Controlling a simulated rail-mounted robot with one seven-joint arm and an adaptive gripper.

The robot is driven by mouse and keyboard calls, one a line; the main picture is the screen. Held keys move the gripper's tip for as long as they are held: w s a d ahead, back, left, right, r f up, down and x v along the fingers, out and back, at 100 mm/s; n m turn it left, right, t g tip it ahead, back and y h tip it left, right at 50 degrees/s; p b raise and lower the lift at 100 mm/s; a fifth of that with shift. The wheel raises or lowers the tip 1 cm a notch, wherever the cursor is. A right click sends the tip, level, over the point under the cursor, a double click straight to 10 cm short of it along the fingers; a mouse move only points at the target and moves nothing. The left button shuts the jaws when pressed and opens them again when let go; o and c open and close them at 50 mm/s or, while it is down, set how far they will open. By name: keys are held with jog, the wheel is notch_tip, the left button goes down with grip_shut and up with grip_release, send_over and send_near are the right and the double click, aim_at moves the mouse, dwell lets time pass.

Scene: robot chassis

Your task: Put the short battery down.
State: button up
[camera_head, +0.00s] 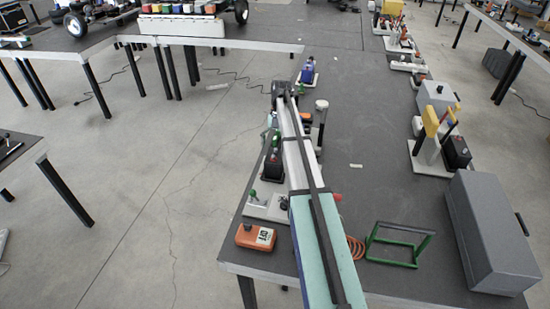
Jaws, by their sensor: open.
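My arm reaches away from me over the table, and my gripper (284,90) appears as a small dark shape at its far end. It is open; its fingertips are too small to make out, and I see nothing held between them. I cannot tell for sure which thing is the short battery. A black box with red on top (273,166) stands at the table's left edge, left of my arm. A similar black box (457,152) stands on the right side. A blue block on a white base (308,75) lies just beyond my gripper, to the right.
The dark table (365,125) is clear in the middle. An orange box (256,236) lies at its near left corner. A green frame (399,246) and a long grey case (487,235) stand at the near right. Yellow-topped posts (431,121) rise on the right.

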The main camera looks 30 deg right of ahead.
jog(key=p+v, duration=0.1)
jog(key=v, duration=0.4)
jog(key=shift+r+p, duration=0.3)
jog(key=shift+w+d+r+p, duration=0.25)
jog(key=shift+w+r+p, duration=0.05)
jog(key=shift+r+p, duration=0.35)
jog(key=shift+f, duration=0.1)
